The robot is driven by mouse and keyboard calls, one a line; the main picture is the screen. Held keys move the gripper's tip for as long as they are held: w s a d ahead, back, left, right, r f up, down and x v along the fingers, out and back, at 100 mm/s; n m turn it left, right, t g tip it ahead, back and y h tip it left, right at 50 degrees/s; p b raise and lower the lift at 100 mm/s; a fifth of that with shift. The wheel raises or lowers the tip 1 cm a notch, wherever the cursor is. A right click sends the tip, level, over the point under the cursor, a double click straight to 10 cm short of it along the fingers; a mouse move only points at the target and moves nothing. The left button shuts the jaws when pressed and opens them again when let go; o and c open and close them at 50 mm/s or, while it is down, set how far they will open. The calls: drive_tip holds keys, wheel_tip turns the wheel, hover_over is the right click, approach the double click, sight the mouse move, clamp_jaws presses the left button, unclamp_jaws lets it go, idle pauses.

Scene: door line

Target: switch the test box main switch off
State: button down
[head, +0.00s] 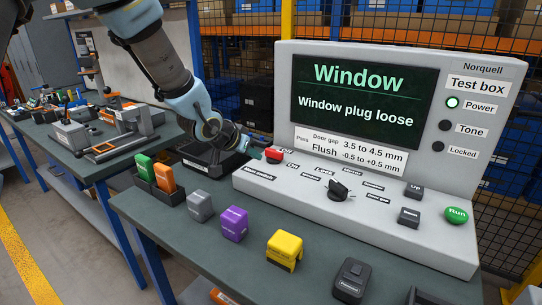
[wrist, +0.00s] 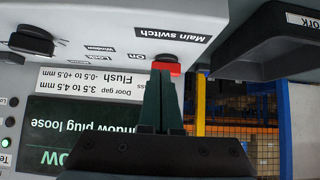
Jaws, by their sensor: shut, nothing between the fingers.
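The grey test box (head: 400,215) stands on a green-topped bench. Its screen (head: 362,98) reads "Window plug loose", and its Power lamp (head: 452,103) is lit. The red main switch (head: 273,155) is at the left end of the sloping panel, near small On and Off labels. It also shows, upside down, in the wrist view (wrist: 168,67), partly hidden by my fingers. My gripper (head: 252,149) is shut and empty, its tips close beside the switch. I cannot tell whether they touch it. In the wrist view my shut fingers (wrist: 163,82) overlap the switch's edge.
A black selector knob (head: 339,190), Up and Down buttons and a green Run button (head: 456,215) share the panel. Grey, purple and yellow blocks (head: 285,250) stand in front. A dark tray (head: 213,160) lies under my arm. A mesh fence stands behind.

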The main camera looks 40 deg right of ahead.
sight(277, 159)
drive_tip(key=p+x, duration=0.1)
drive_tip(key=x, duration=0.5)
drive_tip(key=shift+d+f, duration=0.1)
drive_tip(key=shift+d, duration=0.1)
drive_tip(key=d+p, duration=0.1)
drive_tip(key=w+d+p, duration=0.1)
drive_tip(key=d, duration=0.1)
drive_tip(key=shift+d, duration=0.1)
drive_tip(key=shift+w+d+f+p, duration=0.1)
drive_tip(key=shift+d+f+p, duration=0.15)
drive_tip(key=shift+d, duration=0.25)
drive_tip(key=shift+d+n+t+b, duration=0.1)
drive_tip(key=shift+n+t+b, duration=0.3)
